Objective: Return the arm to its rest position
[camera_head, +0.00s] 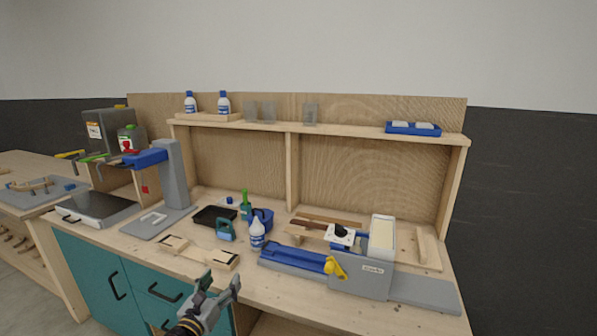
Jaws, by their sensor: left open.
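My left gripper (222,291) is low in the head view, in front of the workbench's front edge. Its fingers are spread apart and nothing is between them. It appears apart from the bench and the things on it, with part of my arm below it at the bottom edge. My right gripper is not in the picture.
The wooden workbench (290,283) holds a white bottle (257,234), wooden blocks (198,251), a black tray (214,215), and a grey and blue machine with a yellow handle (335,266). A grey column stand (174,175) rises at left. Teal drawers (150,277) are below.

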